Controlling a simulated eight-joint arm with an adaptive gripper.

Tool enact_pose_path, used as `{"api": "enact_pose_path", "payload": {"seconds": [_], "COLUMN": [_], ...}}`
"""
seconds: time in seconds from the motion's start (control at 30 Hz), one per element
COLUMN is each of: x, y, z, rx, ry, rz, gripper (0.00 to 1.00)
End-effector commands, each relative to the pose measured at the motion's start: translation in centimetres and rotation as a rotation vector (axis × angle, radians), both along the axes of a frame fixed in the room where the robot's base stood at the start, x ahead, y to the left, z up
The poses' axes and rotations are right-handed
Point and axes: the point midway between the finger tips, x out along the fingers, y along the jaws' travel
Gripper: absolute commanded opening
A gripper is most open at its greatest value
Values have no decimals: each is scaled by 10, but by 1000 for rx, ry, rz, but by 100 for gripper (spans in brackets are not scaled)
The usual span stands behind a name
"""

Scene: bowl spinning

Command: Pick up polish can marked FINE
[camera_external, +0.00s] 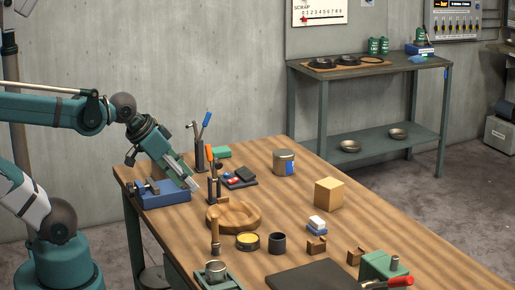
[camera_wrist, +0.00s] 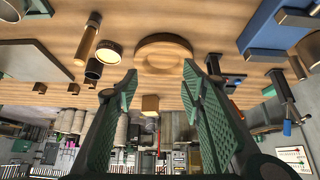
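No FINE marking is readable in either view, so I cannot tell which can bears it. A low round tin with a yellow top (camera_external: 248,242) sits nearer the front, beside a dark cup (camera_external: 277,243); the tin also shows in the wrist view (camera_wrist: 109,52). Small green cans (camera_external: 378,46) stand on the back bench. My gripper (camera_external: 194,184) is above the table's left side, near the blue vise. In the wrist view its fingers (camera_wrist: 160,68) are apart with nothing held between them.
A round wooden dish (camera_external: 234,216) lies near my gripper. Upright tools (camera_external: 199,152) and a blue vise (camera_external: 164,193) crowd the left side. A wooden block (camera_external: 328,192) stands right of the grey can.

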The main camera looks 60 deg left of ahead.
Motion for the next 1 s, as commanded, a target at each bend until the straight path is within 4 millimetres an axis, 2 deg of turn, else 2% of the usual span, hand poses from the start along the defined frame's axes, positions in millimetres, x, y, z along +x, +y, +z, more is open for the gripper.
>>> {"api": "enact_pose_path", "payload": {"seconds": [0.2,0.4,0.77,1.0], "x": [0,0,0,0], "y": [0,0,0,0], "z": [0,0,1,14], "rx": [0,0,0,0], "ry": [0,0,0,0], "rz": [0,0,0,0], "gripper": [40,65,65,65]}}
